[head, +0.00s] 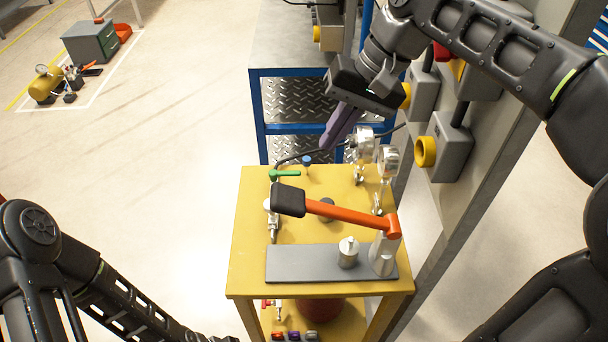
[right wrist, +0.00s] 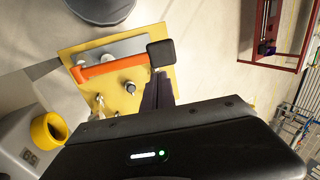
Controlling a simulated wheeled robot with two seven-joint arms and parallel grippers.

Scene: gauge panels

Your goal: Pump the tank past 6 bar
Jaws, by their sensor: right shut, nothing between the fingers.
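The hand pump has an orange lever (head: 345,213) with a black grip (head: 289,201), a grey base plate (head: 310,264) and a metal cylinder (head: 348,252). The lever lies nearly level, its grip end to the left. Two gauges (head: 363,146) (head: 388,161) stand at the back right; their readings cannot be made out. A green valve handle (head: 285,174) is at the back left. My right gripper (head: 330,145) is shut and empty, above and behind the grip, apart from it. In the right wrist view, its fingers (right wrist: 158,92) point toward the grip (right wrist: 162,53). My left gripper is out of frame.
The pump stands on a yellow cart (head: 245,230); a red tank (head: 320,309) is partly hidden below. A grey panel with yellow-ringed boxes (head: 450,148) stands close on the right. A blue-framed shelf (head: 258,110) is behind.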

